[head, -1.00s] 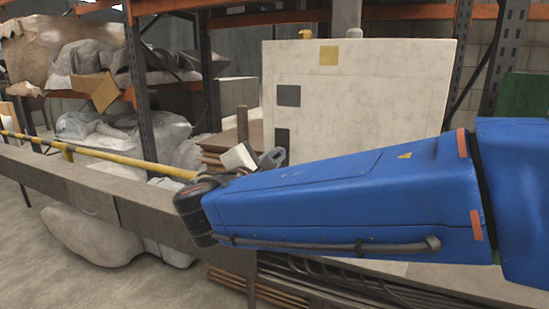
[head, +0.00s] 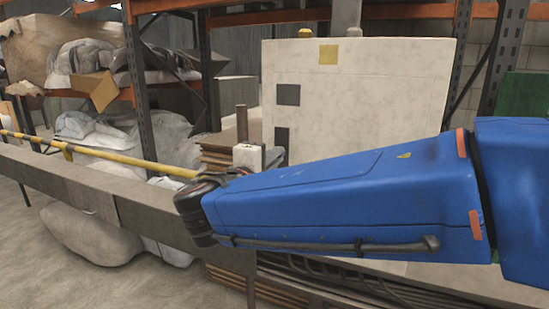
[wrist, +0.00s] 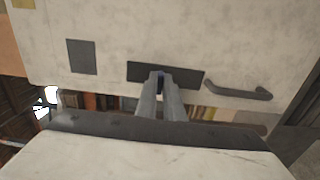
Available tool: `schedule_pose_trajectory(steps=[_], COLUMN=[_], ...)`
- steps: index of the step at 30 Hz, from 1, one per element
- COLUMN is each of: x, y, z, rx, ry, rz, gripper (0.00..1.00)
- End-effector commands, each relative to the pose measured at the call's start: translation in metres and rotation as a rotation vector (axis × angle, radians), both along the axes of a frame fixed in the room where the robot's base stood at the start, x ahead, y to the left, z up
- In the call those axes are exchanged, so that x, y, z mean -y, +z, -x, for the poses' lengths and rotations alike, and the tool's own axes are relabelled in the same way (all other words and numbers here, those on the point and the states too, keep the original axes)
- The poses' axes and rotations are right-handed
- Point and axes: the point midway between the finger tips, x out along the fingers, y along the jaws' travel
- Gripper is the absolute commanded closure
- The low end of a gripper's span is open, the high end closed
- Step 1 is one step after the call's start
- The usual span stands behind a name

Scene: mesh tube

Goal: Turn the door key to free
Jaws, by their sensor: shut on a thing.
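The pale cabinet door (head: 370,95) stands behind my blue arm in the head view. It also fills the upper part of the wrist view (wrist: 200,35), with a dark lock plate (wrist: 190,76). My gripper (wrist: 161,82) has its two grey fingers at this plate, close together. A small dark piece, the key (wrist: 161,78), shows between the fingertips; most of it is hidden, so its angle cannot be told. In the head view the white wrist body shows beyond my arm's end, and the fingers are hidden.
A dark handle (wrist: 240,91) is right of the plate in the wrist view. A grey square (head: 288,95) and a yellow square (head: 328,55) mark the door. A grey beam (head: 90,190) and yellow rail (head: 120,158) run at the left. Shelving with wrapped bundles stands behind.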

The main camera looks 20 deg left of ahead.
Motion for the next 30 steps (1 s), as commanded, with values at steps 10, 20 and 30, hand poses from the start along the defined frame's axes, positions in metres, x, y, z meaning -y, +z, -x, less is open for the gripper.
schedule_pose_trajectory(steps=[10,20,30], x=[0.000,0.000,-0.002], y=[-0.001,-0.001,0.000], z=[0.000,0.000,0.017], rx=[-0.002,-0.001,0.000], ry=[-0.001,-0.001,0.002], rz=[-0.006,-0.006,-0.006], gripper=[1.00,0.73,0.73])
